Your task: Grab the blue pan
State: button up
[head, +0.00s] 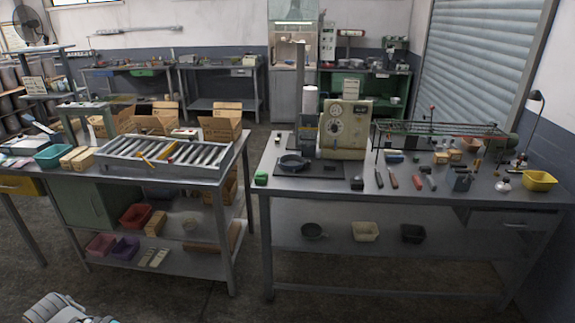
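A small dark blue-grey round pan (291,162) sits on a dark flat mat (322,172) near the left end of the right workbench (410,194). It stands just left of a beige machine with a round dial. Its handle cannot be made out clearly. A pale grey part of my own arm shows at the bottom left corner, far from the pan. My gripper's fingers do not show, so whether it is open or shut cannot be seen.
The beige machine (344,130) stands close behind and right of the pan. A small green object (261,178) lies at the bench's left edge. Hand tools and a yellow bin (539,180) are further right. A roller tray (170,153) is on the left bench. Floor in front is clear.

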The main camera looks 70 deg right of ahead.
aim_at(289, 163)
jog(key=u, duration=0.05)
jog(key=i, duration=2.1)
jog(key=z, duration=2.45)
